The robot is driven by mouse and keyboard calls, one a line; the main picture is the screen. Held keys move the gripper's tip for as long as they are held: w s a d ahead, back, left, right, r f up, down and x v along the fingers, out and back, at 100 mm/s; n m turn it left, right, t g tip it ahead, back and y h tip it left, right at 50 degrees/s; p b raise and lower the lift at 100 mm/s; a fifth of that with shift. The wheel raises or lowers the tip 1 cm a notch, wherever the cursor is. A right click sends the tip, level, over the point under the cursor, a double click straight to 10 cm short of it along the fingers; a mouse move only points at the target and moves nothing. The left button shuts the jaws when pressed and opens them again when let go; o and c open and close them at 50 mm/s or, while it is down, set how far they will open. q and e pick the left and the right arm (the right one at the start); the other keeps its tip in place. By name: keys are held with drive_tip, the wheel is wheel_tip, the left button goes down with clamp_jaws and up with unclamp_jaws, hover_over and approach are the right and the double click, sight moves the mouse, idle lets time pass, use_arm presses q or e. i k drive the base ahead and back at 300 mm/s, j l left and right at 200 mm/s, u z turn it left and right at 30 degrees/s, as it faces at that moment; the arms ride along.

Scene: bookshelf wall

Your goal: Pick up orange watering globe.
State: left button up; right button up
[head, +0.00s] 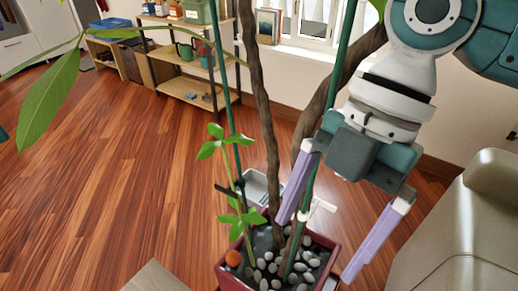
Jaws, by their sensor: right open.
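The orange watering globe (233,258) shows as a small orange ball at the left inner edge of a dark red plant pot (318,238). Only its top shows; its lower part is hidden among the soil and pebbles. My right gripper (314,251) is open and empty, with its two purple fingers pointing down over the right side of the pot. Its left finger passes in front of the plant's stems, and its right finger is at the pot's right side. The gripper is to the right of the globe, apart from it. My left gripper is not in view.
Brown trunks (262,110), green stakes and leafy shoots (240,218) rise from the pot between globe and gripper. A grey tray (262,186) lies behind. A beige armchair (470,225) stands right. A shelf (190,85) is at the back. Wooden floor at left is clear.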

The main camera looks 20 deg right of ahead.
sight(233, 258)
drive_tip(key=z, duration=0.15)
drive_tip(key=k+j, duration=0.3)
drive_tip(key=k, duration=0.15)
drive_tip(key=k+j, duration=0.35)
drive_tip(key=k+z, duration=0.05)
drive_tip(key=k, duration=0.05)
